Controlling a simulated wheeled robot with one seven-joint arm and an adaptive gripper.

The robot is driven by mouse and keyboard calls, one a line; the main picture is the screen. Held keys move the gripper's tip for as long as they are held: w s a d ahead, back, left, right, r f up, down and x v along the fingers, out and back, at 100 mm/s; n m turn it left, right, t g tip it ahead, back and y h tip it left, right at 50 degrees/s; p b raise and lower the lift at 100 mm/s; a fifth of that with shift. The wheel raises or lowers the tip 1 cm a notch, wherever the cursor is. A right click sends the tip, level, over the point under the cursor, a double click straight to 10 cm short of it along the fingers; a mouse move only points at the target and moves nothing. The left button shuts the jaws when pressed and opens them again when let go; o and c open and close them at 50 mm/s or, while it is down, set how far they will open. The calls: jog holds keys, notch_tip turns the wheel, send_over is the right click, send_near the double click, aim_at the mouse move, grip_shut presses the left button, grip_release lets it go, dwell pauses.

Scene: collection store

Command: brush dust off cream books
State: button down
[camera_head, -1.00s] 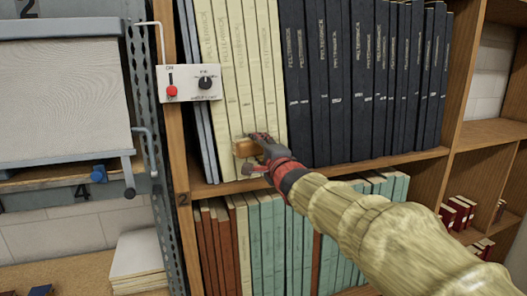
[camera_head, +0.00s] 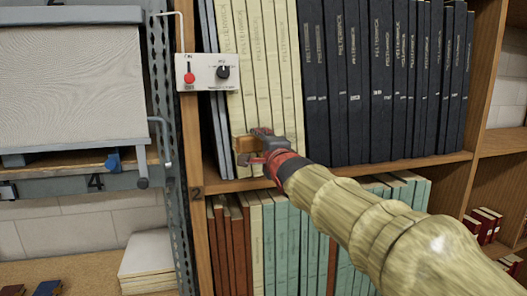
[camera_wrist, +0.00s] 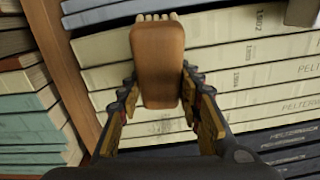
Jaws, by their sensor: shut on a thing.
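A row of cream books (camera_head: 264,75) stands upright on the shelf, between thin grey books and black books. In the wrist view the cream books (camera_wrist: 255,62) run sideways across the picture, and a faint grey smudge shows on one lower spine. My gripper (camera_head: 262,146) is at the lower part of their spines, towards the left of the row. It is shut on a brush (camera_wrist: 158,62) with a brown wooden body and pale bristles at its far end. The brush (camera_head: 246,144) shows small in the head view. I cannot tell whether its bristles touch the books.
A switch box (camera_head: 207,72) with a red switch and black knob hangs just left of the cream books. Black books (camera_head: 375,85) fill the shelf to the right. The shelf board (camera_head: 400,162) runs below, with green books (camera_head: 290,235) underneath.

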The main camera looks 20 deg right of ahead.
jog(key=shift+a+f+b, duration=0.15)
jog(key=shift+a+b, duration=0.6)
jog(key=shift+b, duration=1.8)
jog(key=shift+a+r+p, duration=0.1)
jog(key=shift+r+p, duration=0.25)
jog(key=shift+r, duration=0.2)
jog(key=shift+p, duration=0.55)
jog(key=p, duration=0.4)
jog(key=shift+d+r, duration=0.15)
jog(key=shift+d, duration=0.15)
jog(key=d+p, duration=0.1)
jog(key=p, duration=0.8)
jog(key=shift+d+f+p, duration=0.15)
jog(key=shift+f+p, duration=0.05)
jog(key=shift+p, duration=0.1)
